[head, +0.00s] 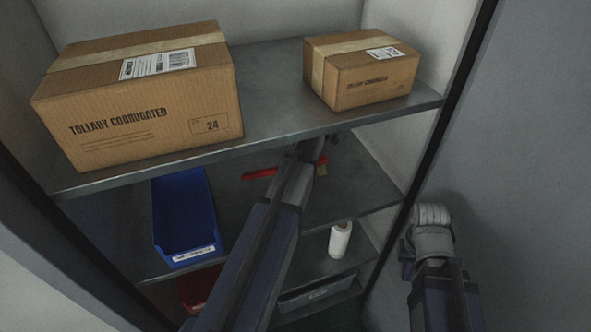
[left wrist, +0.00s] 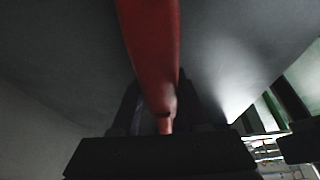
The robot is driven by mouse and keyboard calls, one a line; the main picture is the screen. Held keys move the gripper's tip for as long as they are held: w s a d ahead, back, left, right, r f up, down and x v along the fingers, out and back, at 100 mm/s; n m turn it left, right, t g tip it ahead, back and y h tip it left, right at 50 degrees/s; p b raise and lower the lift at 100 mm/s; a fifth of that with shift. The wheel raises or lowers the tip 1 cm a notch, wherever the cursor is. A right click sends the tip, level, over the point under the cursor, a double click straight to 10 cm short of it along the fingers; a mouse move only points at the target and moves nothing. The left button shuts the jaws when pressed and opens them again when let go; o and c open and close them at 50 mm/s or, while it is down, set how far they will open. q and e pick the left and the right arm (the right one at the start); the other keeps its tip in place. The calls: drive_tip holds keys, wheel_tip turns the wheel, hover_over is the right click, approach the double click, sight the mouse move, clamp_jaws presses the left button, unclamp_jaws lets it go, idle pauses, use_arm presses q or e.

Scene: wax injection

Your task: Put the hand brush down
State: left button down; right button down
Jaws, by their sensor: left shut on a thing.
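A large carton (head: 140,95) and a smaller carton (head: 362,75) stand on the top shelf (head: 270,95), just above my left arm. A blue bin (head: 185,215) stands left on the middle shelf.

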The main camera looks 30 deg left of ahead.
use_arm(q)
drive_tip(key=c, duration=0.6)
unclamp_jaws()
drive_tip(key=shift+f, duration=0.25)
drive_tip(key=shift+o, duration=1)
drive_tip(key=shift+r, duration=0.1)
